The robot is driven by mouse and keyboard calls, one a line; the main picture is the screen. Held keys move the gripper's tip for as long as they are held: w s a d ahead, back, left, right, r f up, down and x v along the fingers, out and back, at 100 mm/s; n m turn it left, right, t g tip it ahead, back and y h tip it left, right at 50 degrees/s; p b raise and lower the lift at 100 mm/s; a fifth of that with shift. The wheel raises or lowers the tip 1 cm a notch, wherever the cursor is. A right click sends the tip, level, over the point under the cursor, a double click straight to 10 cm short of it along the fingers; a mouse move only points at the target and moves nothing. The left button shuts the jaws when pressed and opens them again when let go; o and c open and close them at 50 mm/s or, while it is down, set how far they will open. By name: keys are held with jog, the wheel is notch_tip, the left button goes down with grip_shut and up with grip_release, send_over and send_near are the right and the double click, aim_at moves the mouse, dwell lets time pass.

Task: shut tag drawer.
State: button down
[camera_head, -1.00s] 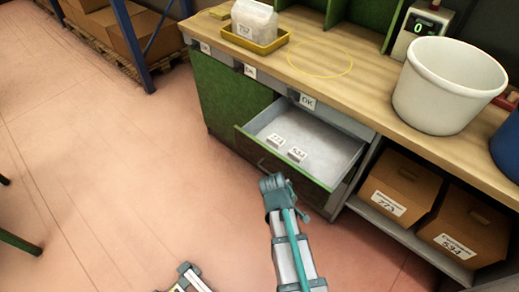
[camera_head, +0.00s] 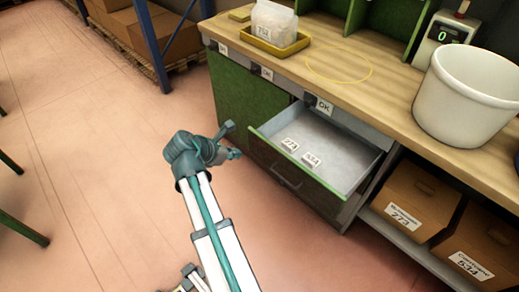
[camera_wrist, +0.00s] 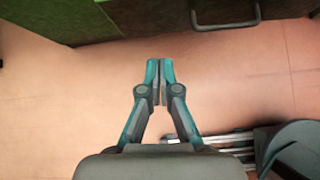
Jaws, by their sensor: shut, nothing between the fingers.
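The tag drawer (camera_head: 262,128) stands pulled out of the workbench, under an OK label. Two white tags, 273 (camera_head: 290,145) and 534 (camera_head: 311,160), lie inside it. Its front with the bar handle (camera_head: 286,177) faces my arm, and the handle (camera_wrist: 226,24) also shows at the top right of the wrist view. My gripper (camera_head: 238,153) is in front of the drawer's left part, with a gap seen in the wrist view. Its fingers (camera_wrist: 160,65) are together and empty, over the floor. The fingers are small in the head view.
A green cabinet door (camera_head: 238,100) is left of the drawer. Boxes 273 (camera_head: 415,195) and 534 (camera_head: 482,245) sit on a shelf to the right. A white bucket (camera_head: 465,105) and a yellow tray (camera_head: 268,42) stand on the worktop. The floor (camera_head: 95,150) at left is clear.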

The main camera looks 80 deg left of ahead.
jog(key=n, duration=0.1)
send_near(265, 150)
jog(key=x, duration=0.5)
jog(key=shift+s+d+f, duration=0.1)
jog(key=shift+s+f, duration=0.1)
jog(key=shift+f, duration=0.15)
jog(key=shift+w+a, duration=0.35)
jog(key=shift+w, duration=0.15)
